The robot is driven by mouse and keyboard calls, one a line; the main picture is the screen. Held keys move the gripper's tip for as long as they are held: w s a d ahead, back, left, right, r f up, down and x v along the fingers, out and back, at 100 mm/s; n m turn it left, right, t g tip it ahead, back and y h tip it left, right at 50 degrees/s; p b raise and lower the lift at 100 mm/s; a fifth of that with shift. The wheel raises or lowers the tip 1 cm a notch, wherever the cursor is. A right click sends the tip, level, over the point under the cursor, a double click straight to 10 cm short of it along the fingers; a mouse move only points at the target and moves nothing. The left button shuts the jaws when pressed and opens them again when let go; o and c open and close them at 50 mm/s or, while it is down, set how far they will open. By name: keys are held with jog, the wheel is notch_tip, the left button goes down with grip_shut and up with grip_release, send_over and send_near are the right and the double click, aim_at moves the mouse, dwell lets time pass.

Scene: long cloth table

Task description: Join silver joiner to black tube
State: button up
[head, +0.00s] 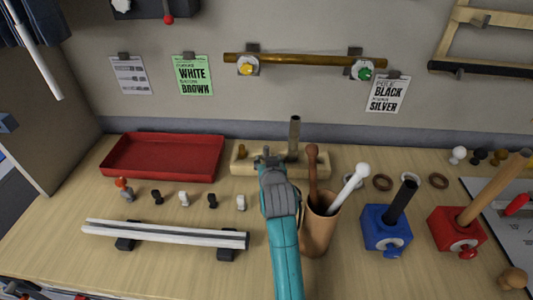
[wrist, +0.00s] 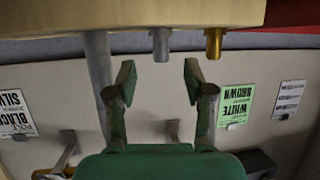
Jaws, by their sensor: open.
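The silver joiner (wrist: 160,45) stands in a pale wooden block (head: 310,163), next to a brass joiner (wrist: 213,42); the wrist view shows them upside down. My gripper (wrist: 160,78) is open and empty. Its two fingers are apart, with the silver joiner lined up with the gap, seemingly just beyond the tips. In the head view my gripper (head: 266,157) is in front of the block and largely hides the silver joiner. A black tube (head: 403,202) stands tilted in a blue holder (head: 385,235) at the right, its lower end hidden inside.
A grey tube (head: 295,133) rises from the block, right of my gripper. A copper cup (head: 318,232) with brown and white poles stands close right of my arm. A red tray (head: 163,157) and a rack with white rails (head: 165,234) are left. A red holder (head: 455,232) stands right.

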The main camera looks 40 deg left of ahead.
aim_at(267, 153)
jog(key=shift+x, duration=3.9)
jog(key=shift+r, duration=0.15)
grip_shut()
